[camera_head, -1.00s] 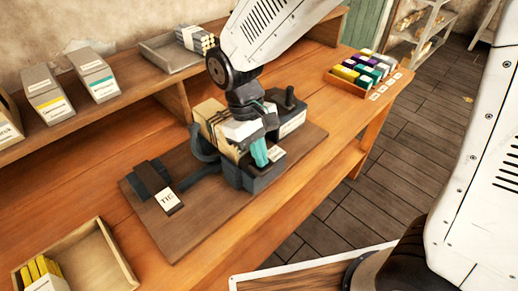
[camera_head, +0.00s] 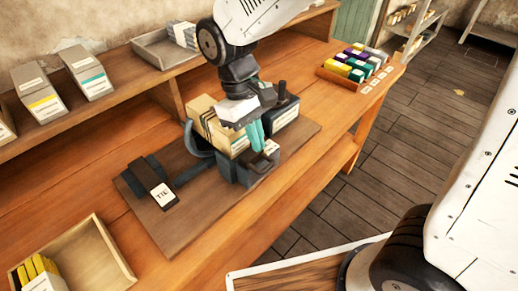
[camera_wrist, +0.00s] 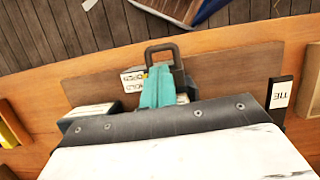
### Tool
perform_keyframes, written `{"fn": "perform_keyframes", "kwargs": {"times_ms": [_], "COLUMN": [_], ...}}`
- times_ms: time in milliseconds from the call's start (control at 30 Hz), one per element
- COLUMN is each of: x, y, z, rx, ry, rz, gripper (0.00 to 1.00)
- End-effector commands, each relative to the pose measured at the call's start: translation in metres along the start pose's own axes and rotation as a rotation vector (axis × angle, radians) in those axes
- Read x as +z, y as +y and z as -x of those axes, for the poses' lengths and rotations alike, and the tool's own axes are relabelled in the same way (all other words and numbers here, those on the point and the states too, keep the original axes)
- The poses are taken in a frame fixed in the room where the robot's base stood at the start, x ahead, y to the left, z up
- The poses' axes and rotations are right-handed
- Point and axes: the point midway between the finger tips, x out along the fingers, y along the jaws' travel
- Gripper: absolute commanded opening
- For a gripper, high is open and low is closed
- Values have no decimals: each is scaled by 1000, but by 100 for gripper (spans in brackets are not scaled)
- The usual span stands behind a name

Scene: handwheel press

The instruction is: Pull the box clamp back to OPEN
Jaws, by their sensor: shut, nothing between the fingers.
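The box clamp (camera_head: 236,168) is a dark grey fixture on a brown board, beside pale cartons (camera_head: 203,108). In the wrist view its dark looped handle (camera_wrist: 163,48) shows just beyond my fingertips, with a white label reading HOLD and OPEN (camera_wrist: 132,80) to the left. My gripper (camera_head: 256,138) has teal fingers, closed together and empty, pointing down over the front of the clamp. In the wrist view the fingers (camera_wrist: 157,88) overlap part of the clamp near the handle's base. I cannot tell whether they touch it. The wrist hides the clamp's middle.
A lever labelled TIE (camera_head: 162,193) lies at the board's left. A wooden tray (camera_head: 110,245) with yellow packs sits front left. A crate of coloured boxes (camera_head: 338,78) stands at the bench's right end. Grey boxes (camera_head: 88,72) stand on the shelf behind. The board's front is clear.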

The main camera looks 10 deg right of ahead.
Motion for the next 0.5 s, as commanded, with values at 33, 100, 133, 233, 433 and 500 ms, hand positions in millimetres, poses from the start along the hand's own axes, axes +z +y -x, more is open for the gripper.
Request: {"fn": "perform_keyframes", "kwargs": {"times_ms": [33, 100, 133, 233, 433, 500], "x": [0, 1, 1, 2, 4, 4], "y": [0, 0, 0, 0, 1, 1], "z": [11, 24, 30, 44, 56, 57], "rx": [0, 0, -1, -1, -2, -2], "ry": [5, 5, 6, 5, 3, 3], "rz": [-1, -2, -3, -4, -5, -5], "gripper": [0, 0, 0, 0, 0, 0]}}
